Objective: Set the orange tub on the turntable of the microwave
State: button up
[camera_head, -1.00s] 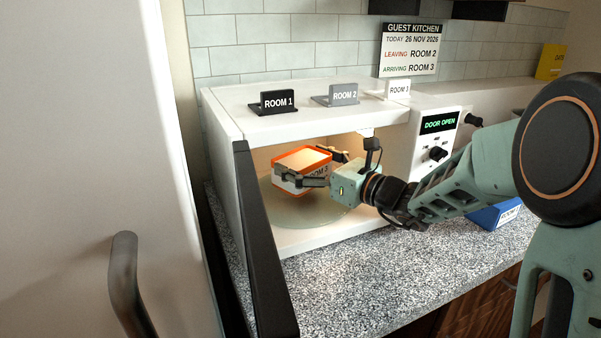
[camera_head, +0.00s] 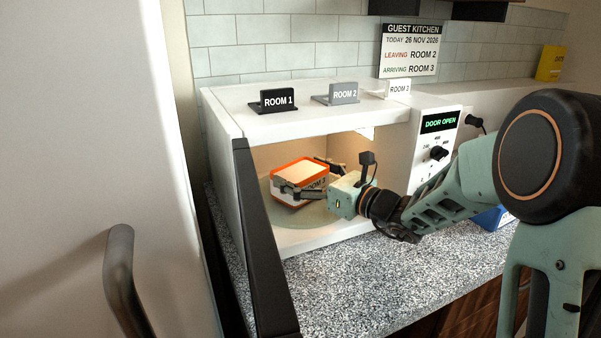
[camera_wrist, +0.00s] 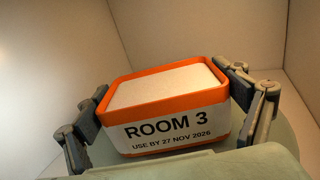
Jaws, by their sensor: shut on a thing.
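The orange tub (camera_head: 300,181) has a pale top and a white label reading ROOM 3, use by 27 Nov 2026. It is inside the open microwave (camera_head: 226,122), over the round turntable (camera_head: 283,215). My gripper (camera_head: 303,177) reaches in from the right, its fingers shut on two opposite sides of the tub. In the wrist view the tub (camera_wrist: 165,108) sits between both fingers, slightly tilted in the picture. Part of the turntable (camera_wrist: 284,142) shows behind it. The tub's underside is hidden, so I cannot tell whether it touches the turntable.
The microwave's dark-edged door (camera_head: 262,245) stands open at the left. Its panel (camera_head: 438,123) reads DOOR OPEN. Tags for several rooms, such as ROOM 1 (camera_head: 278,101), stand on top. A blue object (camera_head: 492,218) lies partly behind my arm. The speckled counter (camera_head: 345,275) in front is clear.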

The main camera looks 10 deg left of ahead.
jog(key=o, duration=1.7)
jog(key=shift+f, duration=0.1)
jog(key=shift+c, duration=0.2)
jog(key=shift+d+r, duration=0.1)
jog(key=shift+r, duration=0.15)
jog(key=p+v, duration=0.1)
jog(key=v, duration=1)
jog(key=shift+s+d, duration=0.35)
jog(key=shift+d, duration=0.05)
jog(key=shift+f, duration=0.1)
